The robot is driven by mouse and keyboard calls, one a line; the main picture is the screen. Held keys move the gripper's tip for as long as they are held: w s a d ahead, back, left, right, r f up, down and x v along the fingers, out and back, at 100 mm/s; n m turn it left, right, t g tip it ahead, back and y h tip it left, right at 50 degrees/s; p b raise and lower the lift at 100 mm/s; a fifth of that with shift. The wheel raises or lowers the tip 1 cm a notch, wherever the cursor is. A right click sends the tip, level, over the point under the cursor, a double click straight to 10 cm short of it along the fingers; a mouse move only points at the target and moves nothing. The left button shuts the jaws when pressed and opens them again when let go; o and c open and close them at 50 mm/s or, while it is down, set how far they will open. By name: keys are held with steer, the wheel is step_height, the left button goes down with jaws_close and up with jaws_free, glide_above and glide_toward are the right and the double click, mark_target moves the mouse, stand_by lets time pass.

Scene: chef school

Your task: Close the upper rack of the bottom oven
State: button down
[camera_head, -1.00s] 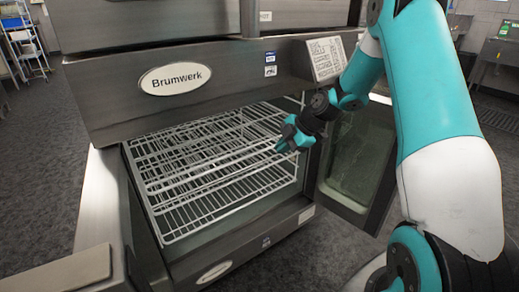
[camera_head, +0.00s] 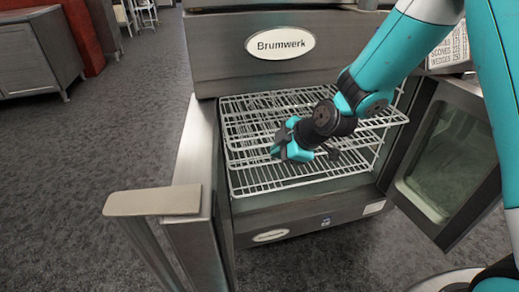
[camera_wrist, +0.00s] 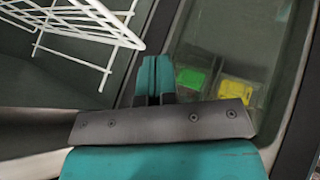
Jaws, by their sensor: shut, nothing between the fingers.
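The bottom oven (camera_head: 290,215) stands open in the head view, under a steel front panel with a Brumwerk plate. Its white wire upper rack (camera_head: 245,103) spans the top of the opening and appears to stick out toward me. A lower wire rack (camera_head: 262,180) lies beneath it. My gripper (camera_head: 279,152) is shut and empty, in front of the racks near the middle of the opening. My arm hides part of the racks, and I cannot tell whether the gripper touches one. In the wrist view my gripper (camera_wrist: 156,75) is shut, with a wire rack (camera_wrist: 90,22) at upper left.
The right glass door (camera_head: 447,165) is also open, beside my arm. Grey floor (camera_head: 110,130) is free at left. A steel cabinet (camera_head: 38,55) stands at far left.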

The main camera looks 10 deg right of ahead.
steer(key=w+a+f, duration=0.3)
steer(key=w+f, duration=0.2)
steer(key=w, duration=0.2)
steer(key=shift+w+a, duration=0.3)
steer(key=shift+a, duration=0.05)
